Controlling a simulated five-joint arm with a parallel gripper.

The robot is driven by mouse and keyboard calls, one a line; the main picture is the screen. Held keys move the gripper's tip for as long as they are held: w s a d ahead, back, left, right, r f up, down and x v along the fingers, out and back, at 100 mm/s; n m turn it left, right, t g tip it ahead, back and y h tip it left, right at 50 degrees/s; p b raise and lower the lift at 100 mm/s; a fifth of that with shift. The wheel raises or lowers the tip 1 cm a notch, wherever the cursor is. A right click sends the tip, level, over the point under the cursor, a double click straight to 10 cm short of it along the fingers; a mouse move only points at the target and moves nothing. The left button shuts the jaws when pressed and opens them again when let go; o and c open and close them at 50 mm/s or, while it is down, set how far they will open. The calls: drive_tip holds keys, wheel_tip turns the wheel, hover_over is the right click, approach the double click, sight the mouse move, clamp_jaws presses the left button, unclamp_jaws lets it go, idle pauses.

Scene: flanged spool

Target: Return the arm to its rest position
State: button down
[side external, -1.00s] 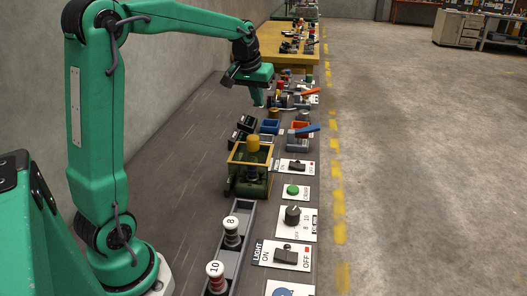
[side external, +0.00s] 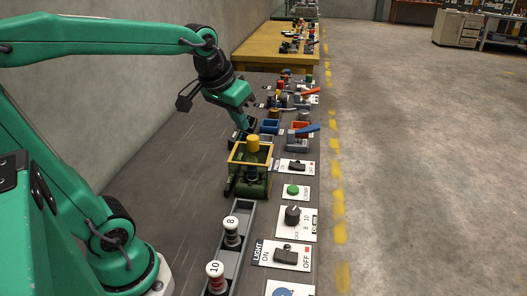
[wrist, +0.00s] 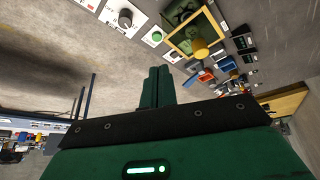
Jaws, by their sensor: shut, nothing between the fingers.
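My gripper (side external: 243,123) is in the upper middle of the side external view, pointing down, above and behind the yellow-framed green box. In the wrist view, its green fingers (wrist: 158,86) are together with nothing between them. My arm is bent at the elbow, its forearm stretching across the top left of the side external view. The spools show at the bottom: one marked 8 (side external: 232,230) and one marked 10 (side external: 215,275), standing upright in a grey tray (side external: 248,222). The gripper is well apart from both.
The yellow-framed green box (side external: 236,180) has a yellow knob (side external: 253,144) on top. Switch panels, such as the light switch (side external: 286,255), line the right side. A yellow table (side external: 250,52) stands behind. Open floor lies to the right.

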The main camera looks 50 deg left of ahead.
drive_tip(key=s+d+f+m, duration=0.1)
drive_tip(key=s+d+f, duration=0.1)
drive_tip(key=s, duration=0.3)
drive_tip(key=s+d+f+m, duration=0.1)
drive_tip(key=s+d+f, duration=0.1)
drive_tip(key=s, duration=0.3)
drive_tip(key=shift+d+t+h, duration=0.3)
drive_tip(key=shift+d+h, duration=0.1)
drive_tip(key=shift+d, duration=0.05)
